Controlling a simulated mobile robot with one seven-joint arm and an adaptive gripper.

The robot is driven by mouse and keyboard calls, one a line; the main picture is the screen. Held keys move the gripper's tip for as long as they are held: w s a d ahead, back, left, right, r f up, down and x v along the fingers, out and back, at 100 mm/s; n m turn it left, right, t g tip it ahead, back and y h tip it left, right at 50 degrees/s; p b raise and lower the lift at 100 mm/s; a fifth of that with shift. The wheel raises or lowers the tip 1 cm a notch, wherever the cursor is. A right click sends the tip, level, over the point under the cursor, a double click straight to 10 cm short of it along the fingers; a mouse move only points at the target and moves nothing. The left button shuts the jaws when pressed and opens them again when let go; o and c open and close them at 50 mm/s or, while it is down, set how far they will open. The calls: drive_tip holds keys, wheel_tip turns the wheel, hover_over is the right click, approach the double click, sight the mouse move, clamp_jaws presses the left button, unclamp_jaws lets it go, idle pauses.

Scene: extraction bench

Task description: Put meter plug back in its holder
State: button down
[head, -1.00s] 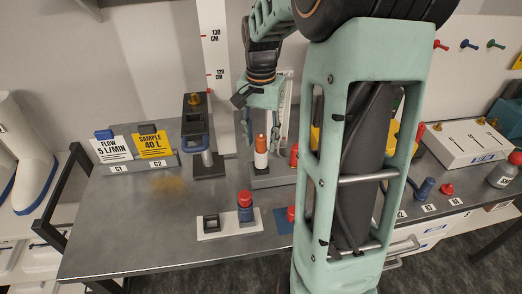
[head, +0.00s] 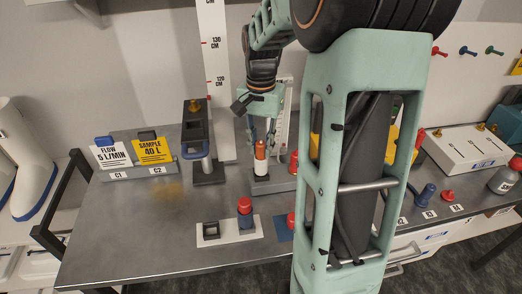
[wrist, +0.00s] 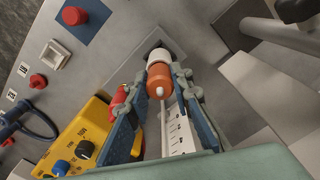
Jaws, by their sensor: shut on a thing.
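The orange-and-white plug (head: 260,150), which I take as the meter plug, stands upright between the fingers of my gripper (head: 262,135). In the wrist view the gripper (wrist: 150,95) is shut on the plug's orange part (wrist: 160,80). The plug's white end points down at a dark opening in a grey block (head: 278,185), which also shows in the wrist view (wrist: 176,42). The white end is at or just over the block's top. I cannot tell how deep it sits, as the plug hides most of the opening.
A red-topped piece (head: 294,158) stands close right of the plug. A grey stand (head: 208,165) is at left. A yellow box (wrist: 75,140) is near my gripper.

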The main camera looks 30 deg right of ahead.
sight(262, 143)
drive_tip(key=shift+r, duration=0.2)
drive_tip(key=shift+r+p, duration=1.8)
drive_tip(key=shift+r, duration=0.45)
drive_tip(key=shift+s+f, duration=0.1)
